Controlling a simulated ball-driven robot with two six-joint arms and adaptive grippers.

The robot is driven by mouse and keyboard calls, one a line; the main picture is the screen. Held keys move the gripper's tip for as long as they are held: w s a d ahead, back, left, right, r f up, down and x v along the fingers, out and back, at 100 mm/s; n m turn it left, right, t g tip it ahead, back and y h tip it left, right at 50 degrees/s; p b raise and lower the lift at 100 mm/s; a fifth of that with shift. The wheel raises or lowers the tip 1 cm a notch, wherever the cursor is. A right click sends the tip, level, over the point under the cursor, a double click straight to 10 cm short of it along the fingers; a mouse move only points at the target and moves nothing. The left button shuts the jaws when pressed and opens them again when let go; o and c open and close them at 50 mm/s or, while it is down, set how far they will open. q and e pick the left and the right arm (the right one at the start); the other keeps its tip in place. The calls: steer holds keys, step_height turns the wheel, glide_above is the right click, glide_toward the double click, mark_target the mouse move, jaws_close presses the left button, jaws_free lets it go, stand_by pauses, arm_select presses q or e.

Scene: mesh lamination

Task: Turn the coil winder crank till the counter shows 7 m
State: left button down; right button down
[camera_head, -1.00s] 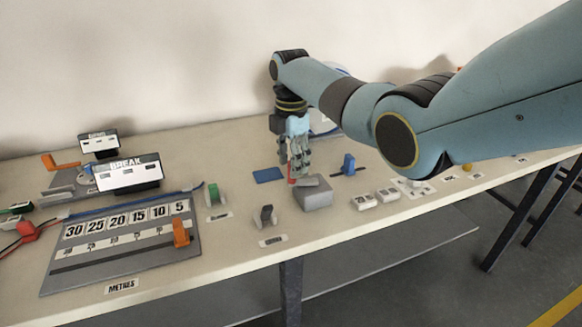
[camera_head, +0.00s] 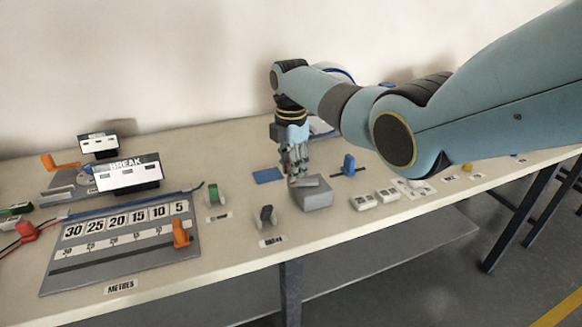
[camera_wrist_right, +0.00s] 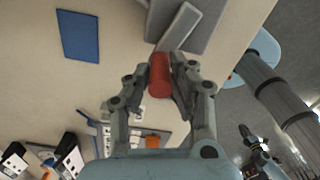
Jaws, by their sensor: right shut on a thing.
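The coil winder is a grey box (camera_head: 318,199) near the front edge of the table, with a flat grey crank arm (camera_head: 307,182) on top. In the right wrist view the crank arm (camera_wrist_right: 178,27) ends in a red handle (camera_wrist_right: 160,76). My right gripper (camera_head: 294,177) is over the handle; its fingers (camera_wrist_right: 166,77) are closed around it from both sides. In the head view the fingers mostly hide the handle. I can make out no counter reading. A dark jaw-like shape, probably my left gripper (camera_wrist_right: 257,142), shows small in the right wrist view.
A METRES board (camera_head: 125,262) with an orange slider (camera_head: 181,232) lies to the left. A green-and-grey spool (camera_head: 213,194), a dark spool (camera_head: 266,215) and a blue pad (camera_head: 268,175) are left of the winder. A blue-handled part (camera_head: 348,164) and white blocks (camera_head: 363,202) are to its right.

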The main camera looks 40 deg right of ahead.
steer(key=shift+w, duration=0.1)
steer(key=s+d+m+p, duration=0.2)
steer(key=d+m, duration=0.8)
steer(key=m, duration=1.8)
steer(key=shift+m+p, duration=0.3)
steer(key=shift+p, duration=1)
steer(key=shift+s, duration=0.1)
steer(key=c, duration=1.2)
jaws_free()
